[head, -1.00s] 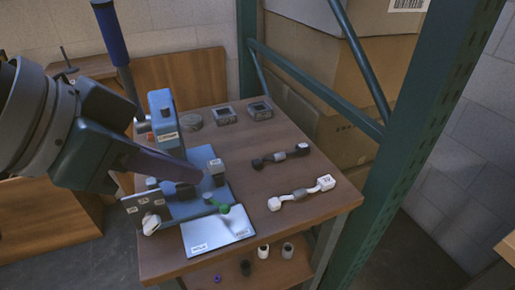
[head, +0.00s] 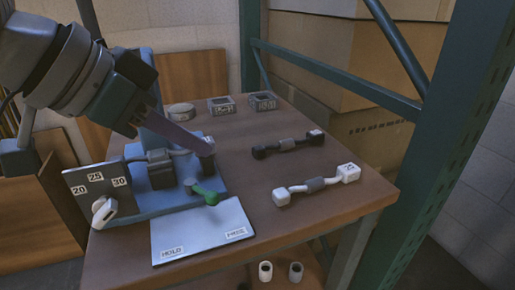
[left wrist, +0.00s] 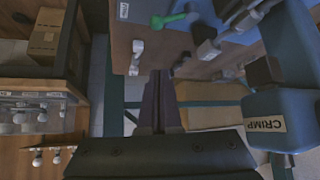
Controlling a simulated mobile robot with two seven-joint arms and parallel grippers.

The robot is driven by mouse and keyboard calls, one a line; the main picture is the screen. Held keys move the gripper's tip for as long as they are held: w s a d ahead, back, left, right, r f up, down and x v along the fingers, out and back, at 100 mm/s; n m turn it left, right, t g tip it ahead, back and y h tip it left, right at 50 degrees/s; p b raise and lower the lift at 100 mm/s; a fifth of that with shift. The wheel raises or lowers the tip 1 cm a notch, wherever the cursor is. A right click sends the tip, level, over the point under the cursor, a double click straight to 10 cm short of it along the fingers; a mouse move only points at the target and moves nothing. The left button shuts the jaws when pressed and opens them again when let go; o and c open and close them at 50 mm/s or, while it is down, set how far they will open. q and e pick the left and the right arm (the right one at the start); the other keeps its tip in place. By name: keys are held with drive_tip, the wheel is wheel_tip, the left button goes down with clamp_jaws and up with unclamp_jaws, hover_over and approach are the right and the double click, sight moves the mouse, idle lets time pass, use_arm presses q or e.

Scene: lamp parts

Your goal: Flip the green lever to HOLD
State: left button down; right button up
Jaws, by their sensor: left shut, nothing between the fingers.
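The green lever (head: 205,194) sits at the front right corner of the blue fixture (head: 150,205). Its knob end points right and toward the front, over the back edge of the white plate (head: 200,225). The plate carries a HOLD label (head: 172,251) at the left and a FREE label (head: 235,233) at the right. The lever points nearer the FREE side. My left gripper (head: 205,148) is shut and empty, behind and above the lever; contact with the fixture cannot be told. In the left wrist view, the lever (left wrist: 175,18) is beyond the shut fingers (left wrist: 163,80). My right gripper is not in view.
A panel marked 20, 25, 30 (head: 95,192) with a white knob stands at the fixture's left. Dark (head: 287,145) and white (head: 315,185) jointed parts lie at the right. Small containers (head: 221,105) stand at the back. A green rack post (head: 440,130) rises beyond the table.

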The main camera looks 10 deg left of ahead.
sight(202, 191)
use_arm(q)
drive_tip(key=b+x, duration=0.2)
drive_tip(key=x, duration=0.7)
drive_tip(key=shift+w+d+f+b, duration=0.15)
drive_tip(key=shift+f+b, duration=0.15)
drive_tip(key=shift+b, duration=0.05)
drive_tip(key=shift+f, duration=0.2)
drive_tip(key=shift+s+a+f+p, duration=0.15)
drive_tip(key=shift+s+a, duration=0.4)
drive_tip(key=shift+s, duration=0.2)
drive_tip(key=shift+s+a+f+p, duration=0.15)
drive_tip(key=shift+s+a, duration=0.35)
drive_tip(key=shift+s, duration=0.25)
drive_tip(key=shift+d+r, duration=0.1)
